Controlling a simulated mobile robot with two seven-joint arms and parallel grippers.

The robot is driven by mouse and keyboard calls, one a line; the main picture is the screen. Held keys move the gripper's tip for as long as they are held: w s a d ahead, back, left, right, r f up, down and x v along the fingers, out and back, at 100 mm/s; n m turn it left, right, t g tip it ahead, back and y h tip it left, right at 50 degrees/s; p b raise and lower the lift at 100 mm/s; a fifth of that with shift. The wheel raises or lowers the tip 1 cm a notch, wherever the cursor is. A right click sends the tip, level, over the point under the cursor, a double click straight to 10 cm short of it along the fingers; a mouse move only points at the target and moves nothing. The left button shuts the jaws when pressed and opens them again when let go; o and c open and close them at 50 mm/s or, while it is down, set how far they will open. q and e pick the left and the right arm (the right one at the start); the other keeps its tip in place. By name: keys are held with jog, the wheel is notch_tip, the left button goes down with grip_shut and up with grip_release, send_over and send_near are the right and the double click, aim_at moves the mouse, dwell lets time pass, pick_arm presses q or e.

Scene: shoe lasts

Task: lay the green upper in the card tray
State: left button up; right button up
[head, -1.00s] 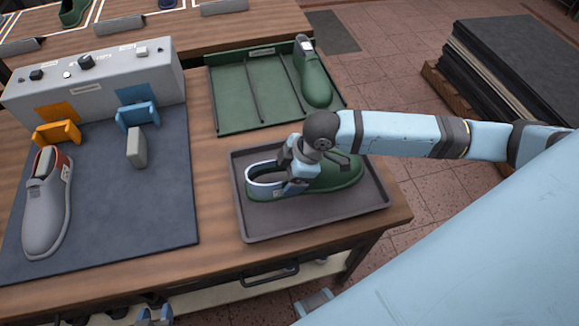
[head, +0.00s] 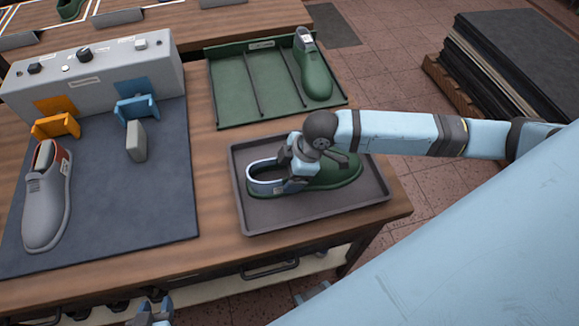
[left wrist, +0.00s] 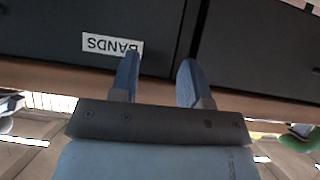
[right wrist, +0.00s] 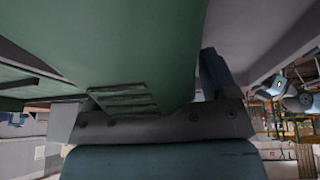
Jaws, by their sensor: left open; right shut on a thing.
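The green upper (head: 335,173), with a pale-lined opening at its left end, is over the shallow grey-brown tray (head: 290,216) near the table's front right. It lies within the tray's outline in the head view; I cannot tell whether it touches the tray floor. My right gripper (head: 299,176) is shut on the green upper at the opening; its fingertips are partly hidden. The green upper (right wrist: 125,45) fills much of the right wrist view. My left gripper (left wrist: 158,70) is open and empty, low in front of the table; it also shows at the head view's bottom edge (head: 150,312).
A green divided tray (head: 232,95) behind holds another green shoe (head: 314,72). A grey shoe (head: 47,205) lies on the dark mat (head: 110,215) at left, near an orange and a blue bracket. A drawer front labelled BANDS (left wrist: 112,44) faces my left gripper.

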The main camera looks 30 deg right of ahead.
jog(key=o, duration=0.9)
jog(key=v, duration=1.3)
jog(key=shift+s+d+r, duration=0.1)
jog(key=shift+d+r, duration=0.05)
jog(key=shift+r, duration=0.2)
